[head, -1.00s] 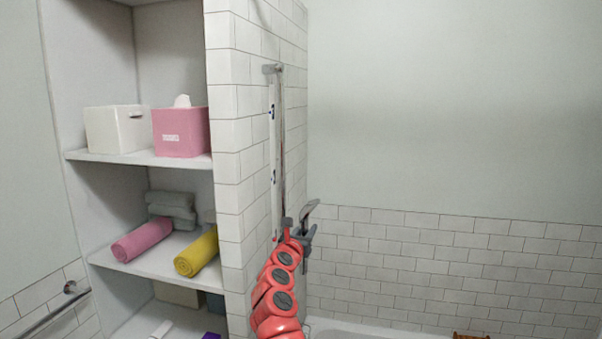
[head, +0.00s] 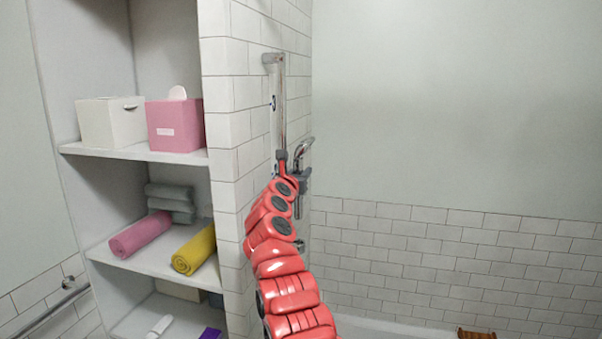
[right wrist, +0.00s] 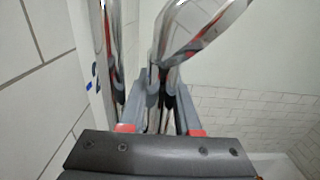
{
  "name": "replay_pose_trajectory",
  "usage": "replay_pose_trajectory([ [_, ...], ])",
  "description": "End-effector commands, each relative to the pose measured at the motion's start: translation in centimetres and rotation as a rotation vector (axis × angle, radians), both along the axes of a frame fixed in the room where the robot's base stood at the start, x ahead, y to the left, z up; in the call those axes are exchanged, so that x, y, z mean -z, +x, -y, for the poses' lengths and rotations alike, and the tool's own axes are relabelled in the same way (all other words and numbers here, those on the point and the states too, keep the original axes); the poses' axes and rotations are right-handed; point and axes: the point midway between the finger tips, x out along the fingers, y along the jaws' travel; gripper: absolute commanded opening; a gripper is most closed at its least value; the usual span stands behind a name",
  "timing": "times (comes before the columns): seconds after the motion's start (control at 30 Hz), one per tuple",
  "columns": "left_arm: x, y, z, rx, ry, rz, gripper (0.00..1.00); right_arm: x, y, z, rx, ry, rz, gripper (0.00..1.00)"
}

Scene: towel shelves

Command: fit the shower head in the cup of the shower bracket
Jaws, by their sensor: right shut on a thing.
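The chrome shower head (head: 304,147) is held in my right gripper (head: 298,178), its head end up and tilted to the right. In the right wrist view the shower head (right wrist: 205,30) rises above the grey fingers of my right gripper (right wrist: 162,95), which are shut on its handle. The chrome shower rail (head: 280,110) stands upright on the tiled wall just left of the gripper. A small grey part at the rail, perhaps the shower bracket (head: 281,154), is close beside the shower head. Its cup cannot be made out. My left gripper is out of view.
Left of the tiled wall edge stand shelves (head: 140,153) with a white box (head: 108,124), a pink box (head: 175,126) and rolled towels. A chrome fixture (head: 299,244) is on the wall below the gripper. Open space lies to the right, above the tub edge.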

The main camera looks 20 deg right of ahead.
Motion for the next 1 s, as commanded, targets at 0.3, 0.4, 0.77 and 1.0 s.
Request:
replay_pose_trajectory([
  [0.3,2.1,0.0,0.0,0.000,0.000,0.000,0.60,0.6,-0.2,-0.2,-0.003,0.002,0.002,0.00],
  [0.4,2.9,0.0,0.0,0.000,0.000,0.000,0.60,1.7,-0.2,-0.2,-0.003,0.002,0.001,0.00],
  [0.77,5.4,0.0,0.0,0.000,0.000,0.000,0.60,5.2,-0.2,-0.1,-0.002,0.000,0.001,0.00],
  [1.0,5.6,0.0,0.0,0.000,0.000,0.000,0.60,5.8,-0.2,-0.2,-0.003,0.000,0.001,0.00],
])
